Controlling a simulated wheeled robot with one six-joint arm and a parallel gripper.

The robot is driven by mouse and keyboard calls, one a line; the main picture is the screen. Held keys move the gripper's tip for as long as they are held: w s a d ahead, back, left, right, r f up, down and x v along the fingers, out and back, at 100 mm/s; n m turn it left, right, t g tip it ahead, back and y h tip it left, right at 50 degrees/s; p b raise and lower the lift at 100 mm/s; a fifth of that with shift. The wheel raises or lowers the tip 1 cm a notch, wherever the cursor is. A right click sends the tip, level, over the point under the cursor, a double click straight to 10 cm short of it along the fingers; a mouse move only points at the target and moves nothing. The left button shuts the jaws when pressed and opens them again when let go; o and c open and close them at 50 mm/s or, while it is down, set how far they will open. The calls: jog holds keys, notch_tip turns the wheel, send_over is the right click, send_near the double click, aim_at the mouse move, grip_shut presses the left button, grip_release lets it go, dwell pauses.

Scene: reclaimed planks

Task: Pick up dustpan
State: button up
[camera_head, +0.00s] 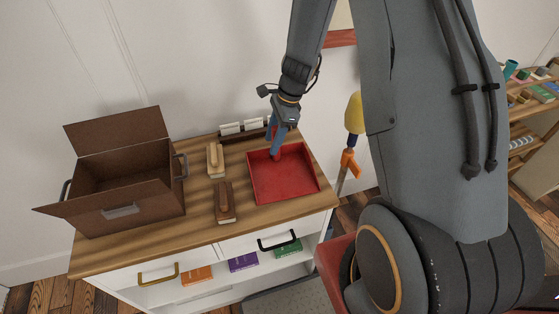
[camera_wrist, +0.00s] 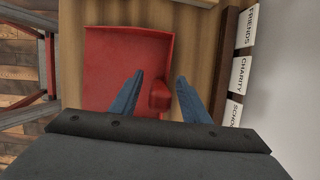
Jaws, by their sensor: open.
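The red dustpan (camera_head: 284,175) lies flat on the right part of the wooden cabinet top. In the wrist view its pan (camera_wrist: 115,65) fills the middle left, and its short red handle (camera_wrist: 160,96) points toward my gripper. My gripper (camera_head: 275,152) is over the back edge of the dustpan. In the wrist view my gripper (camera_wrist: 158,85) is open, with its two blue fingers apart on either side of the handle. I cannot tell whether either finger touches it.
A brown open box (camera_head: 125,185) stands at the left of the cabinet top (camera_head: 200,228). Two wooden brushes (camera_head: 215,160) (camera_head: 225,203) lie between it and the dustpan. A rack with word labels (camera_wrist: 240,75) runs along the wall behind.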

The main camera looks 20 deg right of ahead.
jog(key=shift+a+f, duration=0.1)
jog(key=shift+f, duration=0.15)
jog(key=shift+c, duration=0.2)
grip_shut()
jog(key=shift+r, duration=0.1)
